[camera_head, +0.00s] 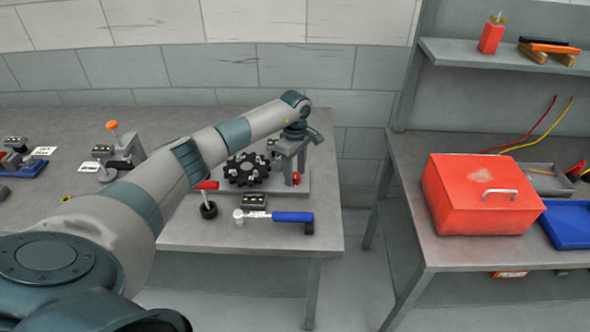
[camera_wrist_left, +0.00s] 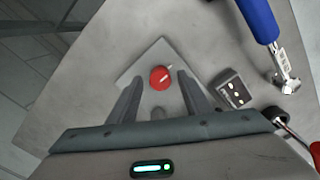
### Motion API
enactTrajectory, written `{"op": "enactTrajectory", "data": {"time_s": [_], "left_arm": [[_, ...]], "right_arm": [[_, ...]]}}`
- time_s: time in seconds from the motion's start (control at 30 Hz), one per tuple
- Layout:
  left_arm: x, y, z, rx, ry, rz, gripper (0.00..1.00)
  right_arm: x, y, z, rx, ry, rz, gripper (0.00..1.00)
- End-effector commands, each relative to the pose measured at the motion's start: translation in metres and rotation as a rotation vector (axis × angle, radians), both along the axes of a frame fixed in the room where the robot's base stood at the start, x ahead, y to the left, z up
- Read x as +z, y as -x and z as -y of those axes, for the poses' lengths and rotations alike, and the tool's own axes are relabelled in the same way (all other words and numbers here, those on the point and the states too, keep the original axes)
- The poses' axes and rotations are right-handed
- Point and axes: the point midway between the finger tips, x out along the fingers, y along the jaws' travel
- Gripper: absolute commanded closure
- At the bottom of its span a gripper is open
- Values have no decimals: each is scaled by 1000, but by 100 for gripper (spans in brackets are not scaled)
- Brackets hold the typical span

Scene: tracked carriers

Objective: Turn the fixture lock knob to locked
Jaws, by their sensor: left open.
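The red lock knob (camera_head: 296,179) sits on the right end of a grey fixture plate (camera_head: 262,187) on the workbench. In the left wrist view the knob (camera_wrist_left: 160,78) is round, with a pale pointer line slanting to the upper right. My left gripper (camera_head: 292,170) reaches down over the knob. Its two fingers stand apart in the left wrist view (camera_wrist_left: 160,88), one on each side of the knob, with visible gaps. I cannot tell how far the tips are above the plate. My right gripper is not in view.
A black toothed wheel (camera_head: 246,169) stands left of the knob. A blue-handled tool (camera_head: 292,217), a small dark block (camera_head: 254,201) and a red-handled tool (camera_head: 207,200) lie in front. A red box (camera_head: 478,195) is on the right bench, beyond a gap.

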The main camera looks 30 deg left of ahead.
Motion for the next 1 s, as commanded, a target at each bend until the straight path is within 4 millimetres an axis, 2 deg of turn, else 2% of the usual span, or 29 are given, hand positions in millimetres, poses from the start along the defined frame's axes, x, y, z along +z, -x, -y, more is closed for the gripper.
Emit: {"op": "enactTrajectory", "data": {"time_s": [0.33,0.5,1.0], "left_arm": [[-3,0,0,0,0,-1,55],[-3,0,0,0,0,-1,96],[-4,0,-1,68,-1,0,96]], "right_arm": [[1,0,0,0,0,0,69],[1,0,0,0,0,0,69],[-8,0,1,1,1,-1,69]]}}
